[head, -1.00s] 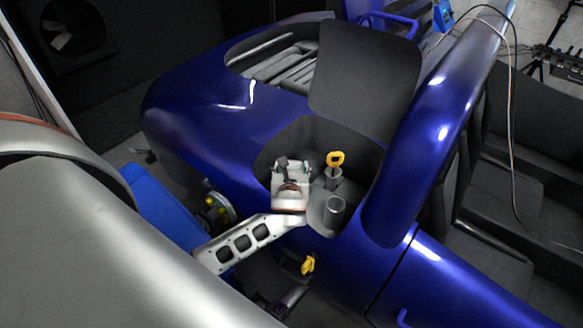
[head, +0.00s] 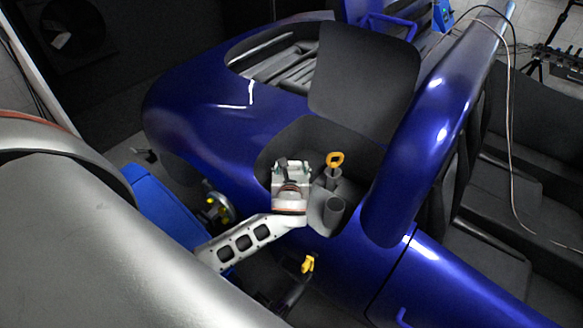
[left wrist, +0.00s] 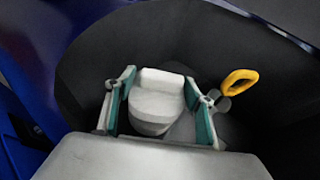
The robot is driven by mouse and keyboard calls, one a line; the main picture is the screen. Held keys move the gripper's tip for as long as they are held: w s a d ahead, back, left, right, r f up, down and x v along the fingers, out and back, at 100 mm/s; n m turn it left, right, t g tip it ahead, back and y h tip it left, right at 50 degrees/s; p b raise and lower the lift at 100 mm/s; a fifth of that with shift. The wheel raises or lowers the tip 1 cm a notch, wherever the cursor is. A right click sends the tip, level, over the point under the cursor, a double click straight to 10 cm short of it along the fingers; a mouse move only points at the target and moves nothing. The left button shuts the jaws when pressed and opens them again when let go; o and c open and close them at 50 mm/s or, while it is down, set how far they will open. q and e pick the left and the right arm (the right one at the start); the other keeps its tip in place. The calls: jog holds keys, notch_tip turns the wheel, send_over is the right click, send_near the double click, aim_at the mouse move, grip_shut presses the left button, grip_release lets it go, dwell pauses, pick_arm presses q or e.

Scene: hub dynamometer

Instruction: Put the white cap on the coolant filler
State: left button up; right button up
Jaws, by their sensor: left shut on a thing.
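My left gripper (head: 291,172) reaches into the dark recess in the blue car's body, seen from behind and above. In the left wrist view, its two teal-padded fingers (left wrist: 161,104) are shut on the white cap (left wrist: 158,88), which sits upright between them. The gripper hides the cap in the head view. What lies directly under the cap is hidden, and I cannot tell whether it touches a filler. My right gripper is not in view.
A yellow ring handle (head: 335,160) stands close to the right of the gripper; it also shows in the left wrist view (left wrist: 238,82). A raised dark flap (head: 362,75) stands behind the recess. The blue fender tube (head: 440,130) bounds its right side.

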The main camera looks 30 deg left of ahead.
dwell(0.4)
pick_arm(q)
jog(key=shift+r+p, duration=0.1)
jog(key=shift+p, duration=0.35)
jog(key=shift+f+b, duration=0.3)
jog(key=shift+f, duration=0.35)
jog(key=o, duration=0.8)
jog(key=shift+o, duration=0.2)
